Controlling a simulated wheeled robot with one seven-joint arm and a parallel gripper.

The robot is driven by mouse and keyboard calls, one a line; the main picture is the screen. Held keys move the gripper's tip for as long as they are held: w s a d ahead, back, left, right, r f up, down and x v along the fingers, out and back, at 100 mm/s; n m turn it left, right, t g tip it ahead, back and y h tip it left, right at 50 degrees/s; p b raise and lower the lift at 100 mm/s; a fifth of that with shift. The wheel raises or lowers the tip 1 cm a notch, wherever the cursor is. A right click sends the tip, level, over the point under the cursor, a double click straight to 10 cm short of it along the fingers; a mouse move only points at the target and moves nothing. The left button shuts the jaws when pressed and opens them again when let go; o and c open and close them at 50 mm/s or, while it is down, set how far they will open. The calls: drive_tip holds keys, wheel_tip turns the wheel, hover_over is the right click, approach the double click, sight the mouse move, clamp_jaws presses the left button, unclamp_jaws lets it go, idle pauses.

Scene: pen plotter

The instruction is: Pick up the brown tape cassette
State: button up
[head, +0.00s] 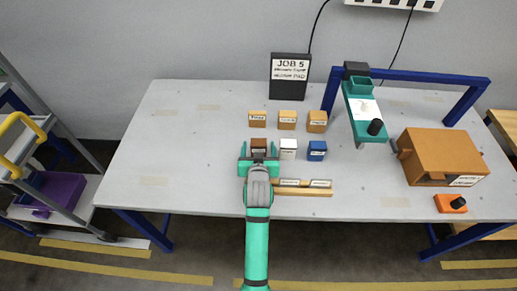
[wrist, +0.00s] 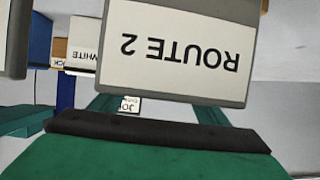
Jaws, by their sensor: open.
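The brown tape cassette (head: 258,144) stands at the left end of the front row on the table in the head view. My gripper (head: 258,156) is open, with its green fingers on either side of the cassette's near part. I cannot tell whether they touch it. In the wrist view a dark-padded green part of my gripper (wrist: 160,137) fills the bottom. The brown cassette cannot be made out there; a plate labelled ROUTE 2 (wrist: 180,48) covers the upper middle.
A white cassette (head: 288,149) and a blue cassette (head: 317,151) stand to the right. Several tan boxes (head: 287,120) form a row behind. A low wooden rack with labelled plates (head: 303,191) lies in front. The teal plotter arm (head: 362,107) and an orange-brown box (head: 443,157) are further right. The table's left is clear.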

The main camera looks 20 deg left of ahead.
drive_tip(key=shift+x, duration=1.45)
drive_tip(key=shift+c, duration=0.4)
drive_tip(key=c, duration=1.1)
drive_tip(key=shift+r, duration=0.1)
